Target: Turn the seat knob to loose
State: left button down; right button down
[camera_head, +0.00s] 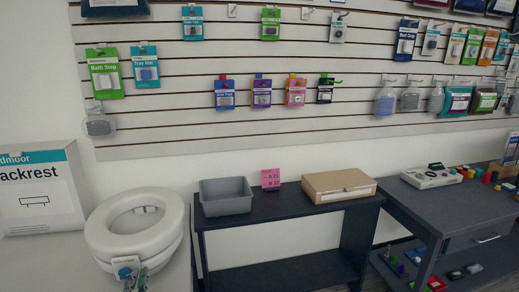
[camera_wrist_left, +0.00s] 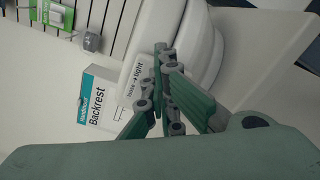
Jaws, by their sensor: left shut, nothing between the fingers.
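The white raised toilet seat (camera_head: 103,232) stands on a pale counter at the lower left of the head view. A small blue-and-white piece (camera_head: 124,262) is on its front. In the left wrist view the seat (camera_wrist_left: 205,45) is at the top, with a white plate (camera_wrist_left: 133,88) reading "loose → tight". My left gripper (camera_head: 137,277) is shut and empty in front of the seat, close to that plate. Its fingertips also show in the wrist view (camera_wrist_left: 163,60). The knob cannot be made out clearly; the fingers may cover it. My right gripper is not in view.
A Backrest box (camera_head: 42,190) stands left of the seat; it also shows in the wrist view (camera_wrist_left: 97,100). A grey bin (camera_head: 226,197) and a cardboard box (camera_head: 339,186) sit on the dark table at right. Packaged goods hang on the slatted wall (camera_head: 180,120) behind.

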pick_arm(q)
jog(key=shift+a+r, duration=0.4)
jog(key=shift+a, duration=0.4)
jog(key=shift+r+p, duration=0.1)
jog(key=shift+p, duration=0.25)
dwell(0.4)
jog(key=shift+a+r+p, duration=0.1)
jog(key=shift+r+p, duration=0.15)
jog(key=shift+p, duration=0.25)
jog(key=shift+a+r+p, duration=0.15)
jog(key=shift+p, duration=0.2)
jog(key=shift+a+r, duration=0.1)
jog(key=shift+r+p, duration=0.15)
jog(key=shift+p, duration=0.2)
jog(key=shift+r+p, duration=0.15)
jog(key=shift+p, duration=0.15)
send_near(129, 260)
jog(key=shift+s+d+f+p, duration=0.1)
jog(key=shift+d+f+p, duration=0.25)
jog(key=shift+f, duration=0.3)
